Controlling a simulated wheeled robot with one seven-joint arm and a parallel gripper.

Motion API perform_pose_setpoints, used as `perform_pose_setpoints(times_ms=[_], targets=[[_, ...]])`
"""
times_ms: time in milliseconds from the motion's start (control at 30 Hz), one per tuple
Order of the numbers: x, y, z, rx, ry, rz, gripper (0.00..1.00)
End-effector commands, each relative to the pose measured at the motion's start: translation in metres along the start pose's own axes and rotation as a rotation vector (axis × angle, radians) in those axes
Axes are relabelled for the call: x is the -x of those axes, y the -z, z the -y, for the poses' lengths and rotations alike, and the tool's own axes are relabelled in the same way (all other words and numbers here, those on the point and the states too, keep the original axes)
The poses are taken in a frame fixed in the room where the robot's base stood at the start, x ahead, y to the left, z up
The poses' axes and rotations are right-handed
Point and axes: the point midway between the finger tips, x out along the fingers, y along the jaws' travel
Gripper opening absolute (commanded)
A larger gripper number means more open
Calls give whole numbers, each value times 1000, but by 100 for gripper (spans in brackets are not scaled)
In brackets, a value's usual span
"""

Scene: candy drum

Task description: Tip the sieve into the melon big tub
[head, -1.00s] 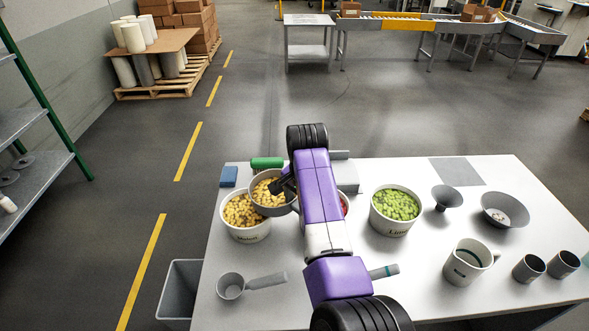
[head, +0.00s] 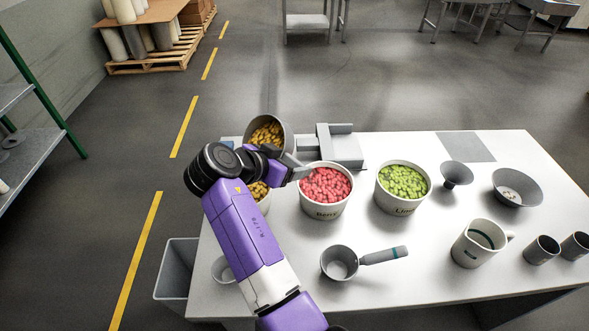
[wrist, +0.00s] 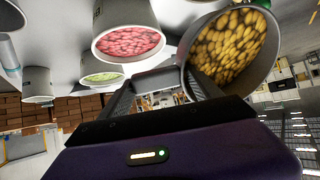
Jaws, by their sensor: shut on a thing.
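The sieve (head: 286,137) is a grey round bowl holding yellow candies, raised near the table's back left. Its mouth leans to one side, with candies still inside; it also shows large in the wrist view (wrist: 186,66). My gripper (head: 293,169) is shut on the sieve at its side; its dark fingers also show in the wrist view (wrist: 165,88). The melon big tub (head: 264,207), white with yellow candies, stands below the sieve, mostly hidden behind my arm. I cannot tell whether the sieve's mouth is over it.
A tub of red candies (head: 325,210) and the Lime tub (head: 380,198) stand to the right. A grey scoop (head: 340,263) lies in front. A funnel (head: 456,174), a grey bowl (head: 517,203) and a white jug (head: 462,243) stand further right. A grey block-like device (head: 343,148) is behind.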

Motion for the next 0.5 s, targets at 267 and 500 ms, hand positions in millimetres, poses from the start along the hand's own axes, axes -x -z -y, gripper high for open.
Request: perform_pose_setpoints(times_ms=[267,500], targets=[[6,-12,2,26,-8,-201,25],[12,-18,3,44,-16,-328,24]])
